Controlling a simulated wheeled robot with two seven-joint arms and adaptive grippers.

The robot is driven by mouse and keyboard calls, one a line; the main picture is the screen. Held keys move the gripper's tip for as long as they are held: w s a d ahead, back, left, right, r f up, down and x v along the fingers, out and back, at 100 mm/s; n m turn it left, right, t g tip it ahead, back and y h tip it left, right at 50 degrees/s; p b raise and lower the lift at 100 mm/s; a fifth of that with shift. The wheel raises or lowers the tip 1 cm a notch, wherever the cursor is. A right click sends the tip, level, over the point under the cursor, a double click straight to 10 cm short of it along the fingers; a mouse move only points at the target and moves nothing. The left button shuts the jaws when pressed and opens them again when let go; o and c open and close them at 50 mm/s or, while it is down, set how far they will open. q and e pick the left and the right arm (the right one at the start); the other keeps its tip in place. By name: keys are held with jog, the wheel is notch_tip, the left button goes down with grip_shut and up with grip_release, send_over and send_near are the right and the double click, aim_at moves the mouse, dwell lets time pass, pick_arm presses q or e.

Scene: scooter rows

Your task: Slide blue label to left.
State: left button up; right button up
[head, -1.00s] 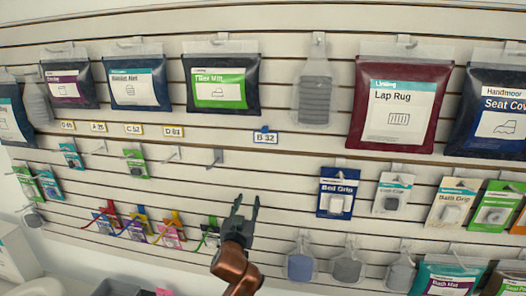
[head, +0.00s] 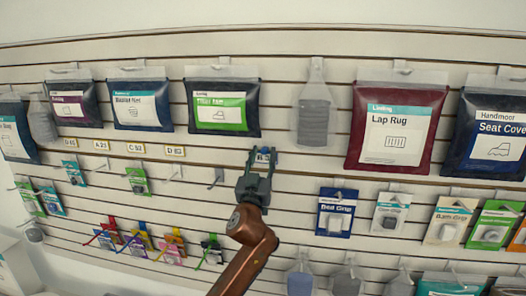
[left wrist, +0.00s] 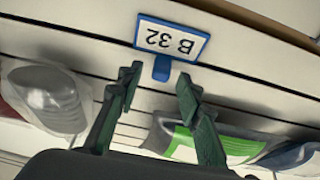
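The blue-edged label (head: 263,156) reading B 32 sits on a slat of the wall, right of the row of yellow-edged labels. My left gripper (head: 264,161) is over it in the head view and partly covers it. In the left wrist view the blue-edged label (left wrist: 172,39) appears upside down, with a blue tab (left wrist: 162,68) sticking out. The fingers of my left gripper (left wrist: 160,76) are open, one on each side of the tab, with gaps to both. I cannot tell how deep the tab lies between them. My right gripper is not in view.
Several yellow-edged labels, the nearest a D label (head: 175,150), lie to the left on the same rail, with bare rail between. A bare hook (head: 216,176) sticks out below left. The green Tiller Mitt bag (head: 221,110) and a grey pouch (head: 314,112) hang above.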

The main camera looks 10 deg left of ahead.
pick_arm(q)
jog(key=shift+w, duration=0.25)
grip_shut()
dwell(0.6)
